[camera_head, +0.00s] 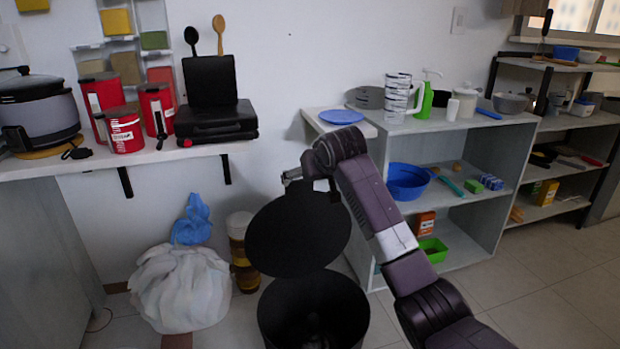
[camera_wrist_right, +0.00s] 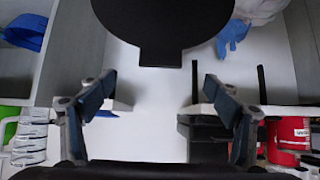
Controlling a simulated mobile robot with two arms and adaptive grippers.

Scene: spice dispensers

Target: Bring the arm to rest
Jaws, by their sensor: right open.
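My right arm (camera_head: 385,205) reaches in from the lower right of the head view, bent at the wrist. My right gripper (camera_head: 306,181) is above the raised round black lid (camera_head: 295,235) of the black bin (camera_head: 315,310). In the wrist view the right gripper (camera_wrist_right: 160,95) has its two fingers wide apart with nothing between them. The lid (camera_wrist_right: 165,22) shows there at the top edge, beyond the fingers. I cannot tell from the head view whether the gripper touches the lid. My left gripper is not in view.
A counter (camera_head: 130,162) with red canisters (camera_head: 125,130) and black boxes (camera_head: 215,120) is at left. A shelf unit (camera_head: 470,150) with a blue bowl (camera_head: 406,180) stands close right of the arm. A white bag (camera_head: 182,288) lies left of the bin. Floor (camera_head: 545,290) is free at right.

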